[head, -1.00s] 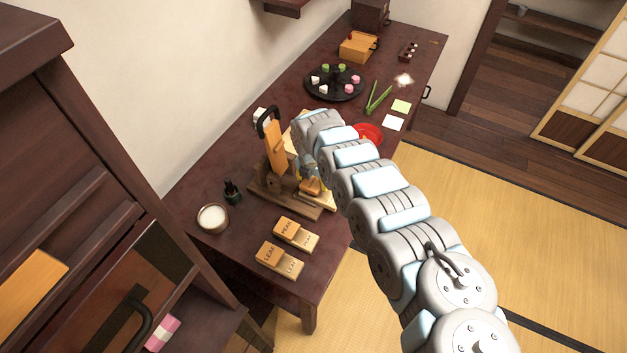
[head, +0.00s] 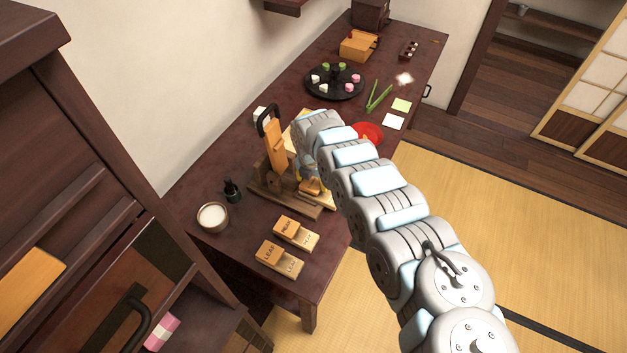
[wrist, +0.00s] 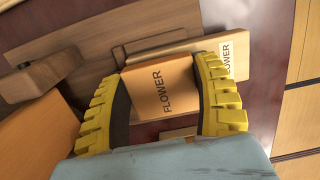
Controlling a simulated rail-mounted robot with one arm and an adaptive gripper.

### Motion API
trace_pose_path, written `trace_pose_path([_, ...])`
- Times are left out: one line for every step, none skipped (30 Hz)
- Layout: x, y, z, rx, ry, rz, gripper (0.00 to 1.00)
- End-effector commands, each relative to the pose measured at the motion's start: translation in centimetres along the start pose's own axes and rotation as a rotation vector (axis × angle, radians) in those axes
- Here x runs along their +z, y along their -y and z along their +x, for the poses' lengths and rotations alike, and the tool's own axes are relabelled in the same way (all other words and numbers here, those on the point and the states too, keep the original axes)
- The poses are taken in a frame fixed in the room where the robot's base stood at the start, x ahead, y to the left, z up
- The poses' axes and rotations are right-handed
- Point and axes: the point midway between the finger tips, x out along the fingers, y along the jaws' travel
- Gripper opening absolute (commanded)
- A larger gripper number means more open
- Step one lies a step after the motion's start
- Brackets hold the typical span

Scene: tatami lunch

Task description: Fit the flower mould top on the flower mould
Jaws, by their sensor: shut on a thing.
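The flower mould top is an orange-brown block marked FLOWER (wrist: 155,92). In the wrist view my gripper (wrist: 165,95) is shut on it, with one yellow-padded finger at each side. The flower mould (wrist: 227,60) is a paler wooden piece with a white FLOWER label, just behind and to the right of the held top. The top overlaps it in the picture; I cannot tell whether they touch or are seated. In the head view the top (head: 311,185) shows small beside the wooden press (head: 275,150), and my arm hides most of the gripper.
The press stands close to the left of my gripper, with a tall handle. Two other labelled moulds, peak (head: 296,232) and leaf (head: 280,258), lie near the table's front end. A red plate (head: 368,132) is behind my arm.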

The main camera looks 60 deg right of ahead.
Motion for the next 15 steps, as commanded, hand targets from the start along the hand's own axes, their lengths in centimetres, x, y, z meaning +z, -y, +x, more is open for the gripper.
trace_pose_path([-0.02,-0.01,0.12,0.0,0.0,0.0,0.36])
trace_pose_path([-0.02,0.0,0.16,0.0,0.0,0.0,0.36])
trace_pose_path([-0.02,0.0,0.22,0.0,0.0,0.0,0.36])
trace_pose_path([-0.02,0.0,0.26,0.0,0.0,0.0,0.36])
trace_pose_path([-0.02,0.01,0.3,0.0,0.0,0.0,0.36])
trace_pose_path([-0.03,0.01,0.36,0.0,0.0,0.0,0.36])
trace_pose_path([-0.03,0.01,0.4,0.0,0.0,0.0,0.36])
trace_pose_path([-0.03,0.02,0.44,0.0,0.0,0.0,0.36])
trace_pose_path([-0.04,0.02,0.51,0.0,0.0,0.0,0.36])
trace_pose_path([-0.04,0.02,0.55,0.0,0.0,0.0,0.36])
trace_pose_path([-0.04,0.02,0.59,0.0,0.0,0.001,0.36])
trace_pose_path([-0.05,0.03,0.65,0.0,0.0,0.001,0.36])
trace_pose_path([-0.06,0.03,0.7,0.0,0.0,0.001,0.36])
trace_pose_path([-0.06,0.03,0.74,0.0,0.0,0.001,0.36])
trace_pose_path([-0.06,0.04,0.68,0.0,0.0,0.001,0.78])
